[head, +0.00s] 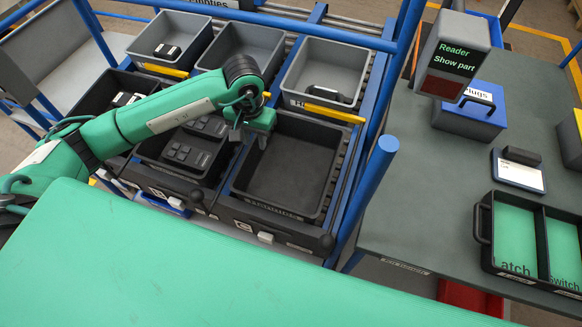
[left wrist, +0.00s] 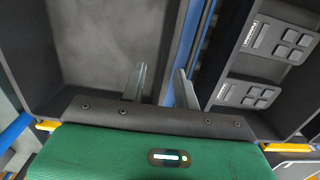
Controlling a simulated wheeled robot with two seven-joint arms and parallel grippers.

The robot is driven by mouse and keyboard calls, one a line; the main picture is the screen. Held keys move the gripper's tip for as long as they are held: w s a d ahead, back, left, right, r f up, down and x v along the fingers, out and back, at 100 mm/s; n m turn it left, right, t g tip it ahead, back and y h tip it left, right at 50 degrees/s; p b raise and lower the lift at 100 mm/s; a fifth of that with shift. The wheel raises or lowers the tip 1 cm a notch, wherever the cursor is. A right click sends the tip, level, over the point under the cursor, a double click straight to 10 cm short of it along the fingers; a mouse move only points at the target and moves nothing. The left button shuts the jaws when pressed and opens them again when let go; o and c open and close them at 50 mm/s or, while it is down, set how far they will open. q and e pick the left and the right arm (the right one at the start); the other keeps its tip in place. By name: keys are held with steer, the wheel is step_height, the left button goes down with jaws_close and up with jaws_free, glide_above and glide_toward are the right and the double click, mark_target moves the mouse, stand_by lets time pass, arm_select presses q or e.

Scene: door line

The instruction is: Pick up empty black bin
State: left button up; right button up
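The empty black bin (head: 290,172) sits in the front row of the blue rack, its inside bare. My left gripper (head: 250,138) is at its upper left rim, pointing down, with the arm reaching across from the left. In the left wrist view the empty bin (left wrist: 105,45) fills the left side. There my left gripper (left wrist: 160,85) has its two fingers apart, one over the bin's inside and one near the gap beside it, with the bin's side wall between them. I cannot tell whether they touch the wall. My right gripper is not in view.
A black bin with dark latch-like parts (head: 192,150) stands close on the left. Grey bins (head: 240,45) stand behind, below a blue rack rail. A blue post (head: 372,180) rises on the right, before a table with a reader (head: 455,55) and a two-part tray (head: 538,270).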

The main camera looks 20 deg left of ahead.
mark_target(255, 160)
arm_select(q)
steer(key=f, duration=0.1)
steer(key=f+p, duration=0.1)
steer(key=f, duration=0.1)
steer(key=f+p, duration=0.1)
steer(key=shift+s+a+f, duration=0.1)
steer(key=shift+a+f, duration=0.25)
steer(key=shift+f, duration=0.25)
jaws_close()
